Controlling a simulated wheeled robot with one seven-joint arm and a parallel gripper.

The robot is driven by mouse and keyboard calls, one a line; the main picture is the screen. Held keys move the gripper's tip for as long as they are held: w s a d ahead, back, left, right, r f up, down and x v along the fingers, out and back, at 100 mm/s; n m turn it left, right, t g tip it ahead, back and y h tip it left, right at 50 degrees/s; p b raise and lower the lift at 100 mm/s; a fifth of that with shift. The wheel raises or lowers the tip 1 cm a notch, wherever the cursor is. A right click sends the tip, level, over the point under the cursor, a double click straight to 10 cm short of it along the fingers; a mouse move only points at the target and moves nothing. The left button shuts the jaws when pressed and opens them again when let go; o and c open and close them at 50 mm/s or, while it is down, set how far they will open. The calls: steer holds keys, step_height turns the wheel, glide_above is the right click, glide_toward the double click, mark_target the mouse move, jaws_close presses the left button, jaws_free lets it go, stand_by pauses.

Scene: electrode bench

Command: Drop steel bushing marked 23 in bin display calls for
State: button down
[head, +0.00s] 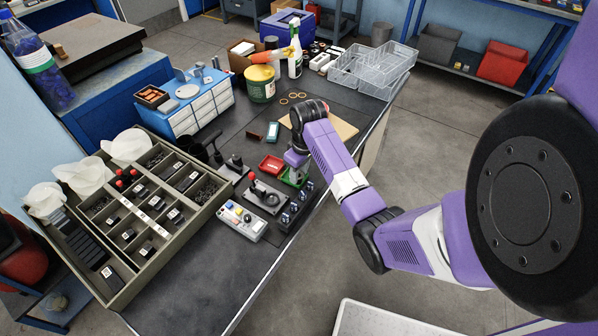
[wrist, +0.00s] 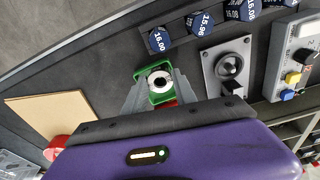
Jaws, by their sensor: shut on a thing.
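My gripper (wrist: 160,90) is shut on a steel bushing (wrist: 160,79), a bright ring with a dark hole. Its marking cannot be read. The bushing is above the green bin (wrist: 140,74), whose rim shows around it in the wrist view; the gap between them is hard to judge. In the head view my gripper (head: 296,170) hides part of the green bin (head: 285,180). The red bin (head: 271,164) sits just left of it. No display reading is legible.
Hexagonal blocks with number labels (wrist: 201,23) stand beside the bins. A gauge stand (head: 265,196) and a control box with coloured buttons (head: 242,221) are close by. A large compartment tray (head: 150,262) fills the left. A tan board (head: 343,128) lies behind my gripper.

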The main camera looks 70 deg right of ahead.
steer(key=c, duration=0.9)
jaws_free()
steer(key=shift+s+a+r, duration=0.1)
steer(key=shift+s+r, duration=0.05)
steer(key=shift+r, duration=1.15)
steer(key=shift+s+a+r, duration=0.1)
steer(key=shift+s+r, duration=0.05)
steer(key=shift+r, duration=1.1)
steer(key=shift+s+r, duration=0.15)
steer(key=shift+r, duration=1.15)
step_height(320, 180, up, 5)
steer(key=p, duration=0.5)
